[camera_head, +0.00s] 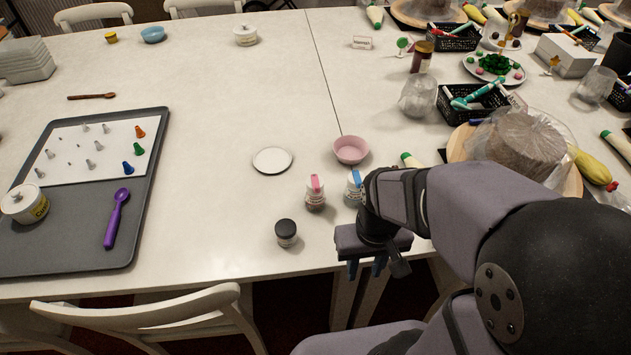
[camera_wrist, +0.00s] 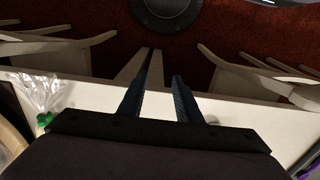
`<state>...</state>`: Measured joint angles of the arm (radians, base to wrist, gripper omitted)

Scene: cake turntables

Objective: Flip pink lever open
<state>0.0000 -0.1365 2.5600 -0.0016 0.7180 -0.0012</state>
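A small jar with a pink lever (camera_head: 315,184) on top stands upright on the white table, left of my arm in the head view. A similar jar with a blue lever (camera_head: 354,185) stands just to its right, partly behind my arm. My gripper (camera_head: 366,268) is at the table's front edge, right of and nearer than the pink-lever jar, apart from it. In the wrist view its two fingers (camera_wrist: 164,82) are spread with nothing between them. The pink-lever jar is not seen in the wrist view.
A dark-lidded jar (camera_head: 286,232) stands between the pink-lever jar and the front edge. A pink bowl (camera_head: 350,150) and white plate (camera_head: 272,160) lie behind. A grey tray (camera_head: 70,240) is at left. A cake (camera_head: 522,143) stands at right. Chairs (camera_wrist: 80,50) stand beyond the edge.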

